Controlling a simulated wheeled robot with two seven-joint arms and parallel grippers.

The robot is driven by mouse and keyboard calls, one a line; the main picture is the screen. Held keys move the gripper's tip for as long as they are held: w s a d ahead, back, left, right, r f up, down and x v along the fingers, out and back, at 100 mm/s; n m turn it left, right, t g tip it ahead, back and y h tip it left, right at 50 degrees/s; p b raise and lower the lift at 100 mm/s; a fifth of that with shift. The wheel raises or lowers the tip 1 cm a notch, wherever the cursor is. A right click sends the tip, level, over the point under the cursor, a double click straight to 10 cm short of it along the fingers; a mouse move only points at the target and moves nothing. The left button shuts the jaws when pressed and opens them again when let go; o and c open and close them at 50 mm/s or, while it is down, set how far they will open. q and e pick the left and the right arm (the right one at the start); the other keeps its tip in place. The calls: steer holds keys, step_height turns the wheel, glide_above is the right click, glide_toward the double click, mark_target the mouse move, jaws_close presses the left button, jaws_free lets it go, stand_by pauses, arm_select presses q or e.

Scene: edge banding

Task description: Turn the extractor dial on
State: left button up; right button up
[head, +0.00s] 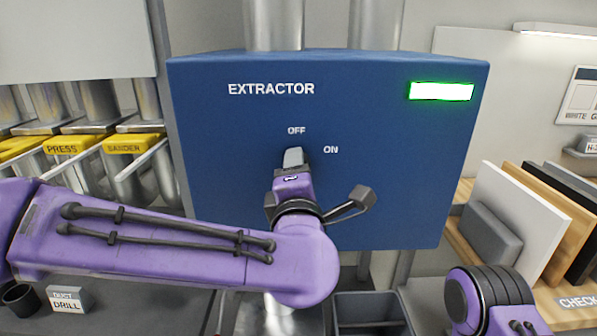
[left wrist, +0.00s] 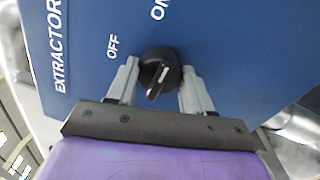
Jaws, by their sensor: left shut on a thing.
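The black round extractor dial (left wrist: 160,72) sits on the front of the blue extractor box (head: 220,190). My left gripper (head: 293,156) is at the dial, below the OFF label (head: 296,131) and left of and below the ON label (head: 331,150); it hides the dial in the head view. In the left wrist view its two grey fingers (left wrist: 158,84) stand on either side of the dial, shut on it. The dial's raised bar carries a pale line; which label it points to is unclear. A green light (head: 441,91) glows at the box's upper right.
Metal ducts (head: 273,22) rise from the box top. Ducts with yellow PRESS and SANDER tags (head: 124,144) are at the left. Boards and panels (head: 525,215) lean at the right. A dark bin (head: 370,312) is below the box. Part of my right arm shows at lower right.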

stand_by(0.3)
arm_select(q)
steer(key=o, duration=1)
steer(key=shift+o, duration=0.2)
steer(key=s+b, duration=0.3)
steer(key=s, duration=0.7)
steer(key=shift+s+f, duration=0.25)
steer(key=shift+f, duration=0.1)
